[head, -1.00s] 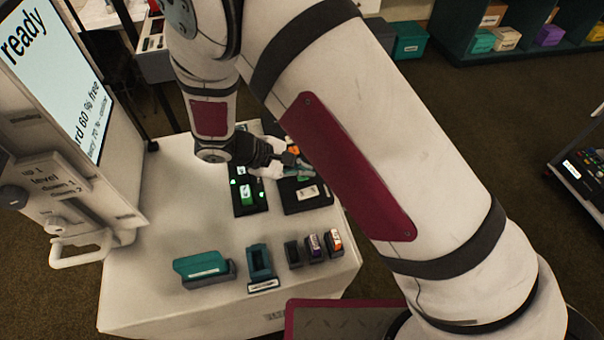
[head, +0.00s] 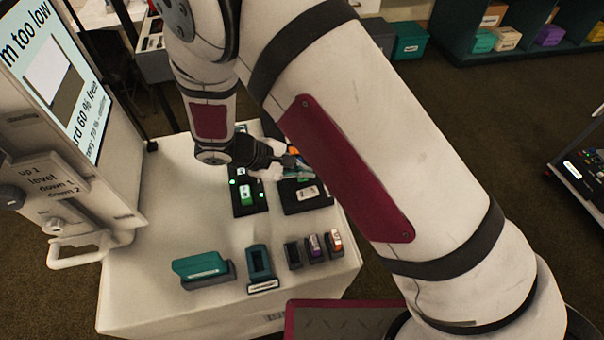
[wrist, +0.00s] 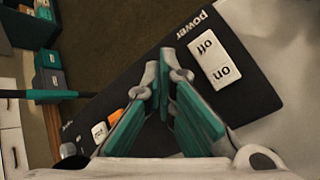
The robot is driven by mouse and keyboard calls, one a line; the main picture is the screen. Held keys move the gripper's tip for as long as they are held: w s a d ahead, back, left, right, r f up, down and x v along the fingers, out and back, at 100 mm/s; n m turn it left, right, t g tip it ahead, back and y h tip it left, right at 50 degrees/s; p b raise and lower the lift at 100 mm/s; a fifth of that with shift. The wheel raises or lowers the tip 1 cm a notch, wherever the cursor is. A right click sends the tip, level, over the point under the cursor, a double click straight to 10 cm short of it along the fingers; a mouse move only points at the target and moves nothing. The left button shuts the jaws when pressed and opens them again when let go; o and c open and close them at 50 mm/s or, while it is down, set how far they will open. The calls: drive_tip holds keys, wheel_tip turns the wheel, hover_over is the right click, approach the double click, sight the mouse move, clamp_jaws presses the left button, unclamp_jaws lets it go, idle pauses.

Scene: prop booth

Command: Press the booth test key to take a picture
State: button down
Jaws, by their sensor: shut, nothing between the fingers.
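My gripper (head: 290,168) is shut and empty, low over the dark key panel (head: 292,207) on the white table. In the wrist view its teal fingertips (wrist: 165,70) meet over the dark panel (wrist: 150,70). An orange key (wrist: 117,116) and a white key (wrist: 99,132) lie left of the fingers; the white key's label is unreadable, so I cannot tell which is the test key. A white on/off switch (wrist: 220,58) marked power lies to the right. The booth screen (head: 55,75) shows text ending "m too low" and a small picture. Whether the fingertips touch the panel is unclear.
Another dark panel (head: 246,206) with green lights lies beside the key panel. A teal block (head: 200,266), a teal holder (head: 260,264) and several small cartridges stand at the table's front. A lever plate marked up and down (head: 52,185) is at left.

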sight(302, 179)
drive_tip(key=shift+r, duration=0.1)
idle(0.3)
drive_tip(key=shift+r+p, duration=0.4)
drive_tip(key=shift+r, duration=0.3)
drive_tip(key=shift+r+p, duration=1.15)
drive_tip(key=shift+r, duration=1.35)
drive_tip(key=s+d+r+m+g+y, duration=0.1)
drive_tip(key=s+d+r+m+y, duration=0.15)
drive_tip(key=d+r, duration=0.55)
drive_tip(key=s+d+r+m+g+y, duration=0.1)
drive_tip(key=s+d+r+m+y, duration=0.25)
drive_tip(key=r, duration=0.75)
drive_tip(key=s+d+r+m+t+y, duration=0.1)
drive_tip(key=s+d+r+m, duration=0.2)
drive_tip(key=s, duration=0.4)
drive_tip(key=s+d+r+m+t+y, duration=0.1)
drive_tip(key=s+d+r+m, duration=0.3)
drive_tip(key=s, duration=0.4)
drive_tip(key=shift+s+d+r+t+y, duration=0.3)
drive_tip(key=shift+d+r+t, duration=0.4)
drive_tip(key=shift+d+r, duration=0.15)
